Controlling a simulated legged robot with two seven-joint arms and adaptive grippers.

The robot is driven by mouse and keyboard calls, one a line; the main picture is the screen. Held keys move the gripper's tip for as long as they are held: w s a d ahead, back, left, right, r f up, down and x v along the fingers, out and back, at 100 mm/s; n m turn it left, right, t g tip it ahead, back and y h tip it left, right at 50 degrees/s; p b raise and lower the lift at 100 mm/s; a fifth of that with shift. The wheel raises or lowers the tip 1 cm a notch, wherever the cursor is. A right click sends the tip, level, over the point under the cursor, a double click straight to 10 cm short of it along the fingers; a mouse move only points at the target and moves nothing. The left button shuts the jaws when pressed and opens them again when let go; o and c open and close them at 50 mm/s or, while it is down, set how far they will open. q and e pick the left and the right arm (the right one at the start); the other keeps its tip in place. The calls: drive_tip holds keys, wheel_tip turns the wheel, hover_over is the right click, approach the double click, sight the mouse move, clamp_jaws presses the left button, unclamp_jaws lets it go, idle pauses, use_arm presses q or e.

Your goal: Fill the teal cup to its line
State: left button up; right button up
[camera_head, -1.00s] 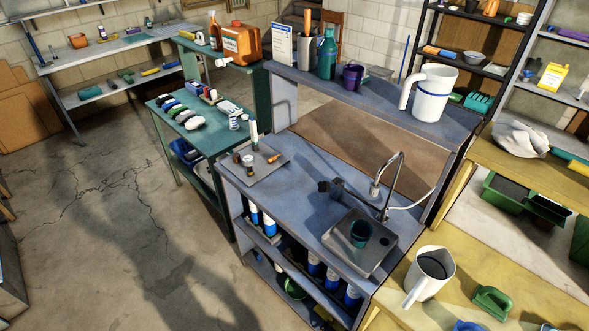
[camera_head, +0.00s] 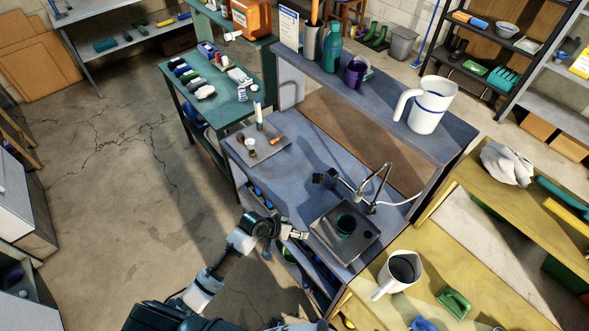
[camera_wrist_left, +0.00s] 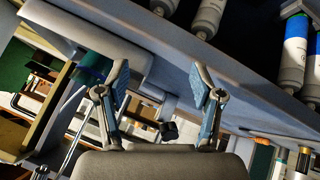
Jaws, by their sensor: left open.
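My left gripper (camera_head: 299,234) is at the counter's front edge, left of the basin and apart from the cup. In the left wrist view the left gripper (camera_wrist_left: 160,84) is open and empty. A teal patch (camera_wrist_left: 93,68), probably the cup, shows partly behind one finger. My right gripper is not visible.
A white pitcher (camera_head: 427,105) stands on the raised back shelf. Another white pitcher (camera_head: 401,268) stands on the yellow bench (camera_head: 423,250) to the right. A small tray (camera_head: 262,150) with items lies on the counter's left. White-and-blue cartridges (camera_wrist_left: 294,52) fill the shelf below the counter.

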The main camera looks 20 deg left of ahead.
use_arm(q)
drive_tip(key=w+r+h, duration=0.2)
drive_tip(key=w+r, duration=0.4)
drive_tip(key=w, duration=0.3)
drive_tip(key=n+t, duration=0.2)
approach(315, 178)
drive_tip(key=b+x, duration=0.2)
drive_tip(key=x, duration=0.1)
drive_tip(key=b+x, duration=0.6)
drive_tip(key=shift+d+f, duration=0.2)
drive_tip(key=shift+d, duration=0.5)
drive_tip(key=shift+c, duration=0.7)
drive_tip(key=shift+w+a, duration=0.1)
drive_tip(key=shift+a, duration=0.1)
drive_tip(key=c, duration=0.4)
drive_tip(key=shift+a, duration=0.45)
drive_tip(key=shift+c, duration=0.5)
drive_tip(key=shift+r, duration=0.1)
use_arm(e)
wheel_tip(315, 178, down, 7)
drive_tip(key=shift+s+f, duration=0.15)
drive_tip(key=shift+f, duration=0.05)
use_arm(q)
drive_tip(key=shift+d, duration=0.2)
